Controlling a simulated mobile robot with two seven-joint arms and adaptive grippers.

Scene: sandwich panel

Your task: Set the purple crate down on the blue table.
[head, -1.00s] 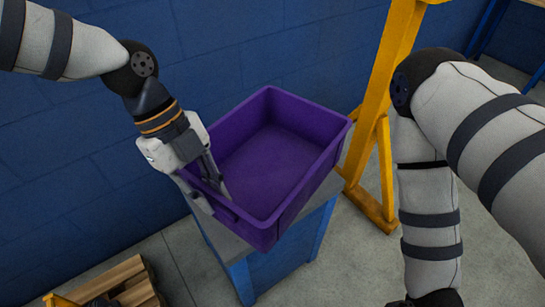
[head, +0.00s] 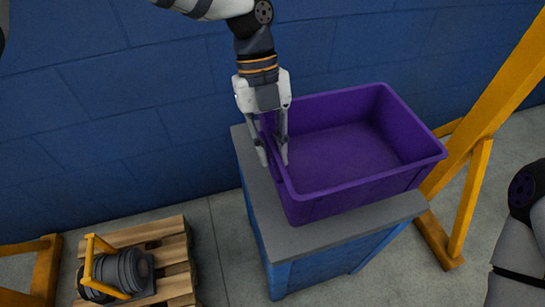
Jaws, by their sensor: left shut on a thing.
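The purple crate (head: 345,197) is an empty, open-topped bin, upright, over the grey top of the blue table (head: 258,200). I cannot tell whether its underside touches the top or is slightly above it. Bare tabletop shows along the crate's left and front sides. My left gripper (head: 275,163) comes down from above and is shut on the crate's left wall, one finger outside and one inside. My right gripper is out of view; only part of my right arm shows at the right edge.
A yellow frame (head: 480,160) stands close to the right of the table. A wooden pallet (head: 175,255) with a dark machine part (head: 120,272) lies on the floor at lower left. A blue block wall (head: 120,110) runs behind.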

